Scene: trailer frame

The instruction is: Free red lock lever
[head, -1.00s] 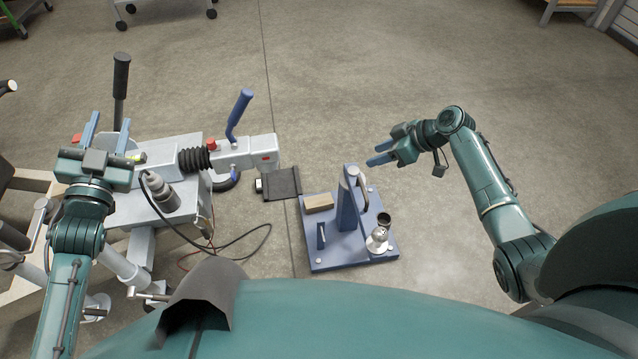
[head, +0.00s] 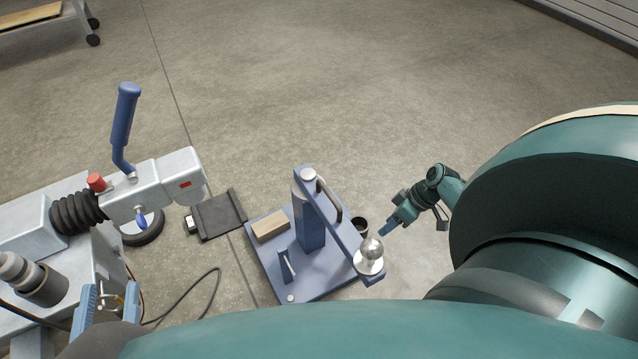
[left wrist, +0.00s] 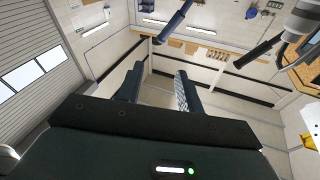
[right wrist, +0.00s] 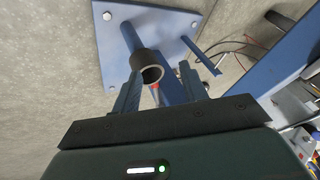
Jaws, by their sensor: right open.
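A grey coupling head (head: 150,183) with a blue handle (head: 124,125) is at the left of the head view. A small red knob (head: 96,182) stands on top of it, beside a black bellows (head: 76,214). I cannot tell whether this knob is the red lock lever. My left gripper (head: 108,302) is low at the left, in front of the coupling; its fingers are apart and empty in the left wrist view (left wrist: 156,85). My right gripper (head: 386,230) is beside the blue stand. In the right wrist view its open fingers (right wrist: 160,90) point toward a dark round cup (right wrist: 147,66).
The blue stand (head: 262,258) carries a wooden block (head: 270,226), an upright post and an arm with a silver ball (head: 371,249). The dark cup also shows in the head view (head: 360,225). A black pad (head: 217,214) and a cable lie on the floor.

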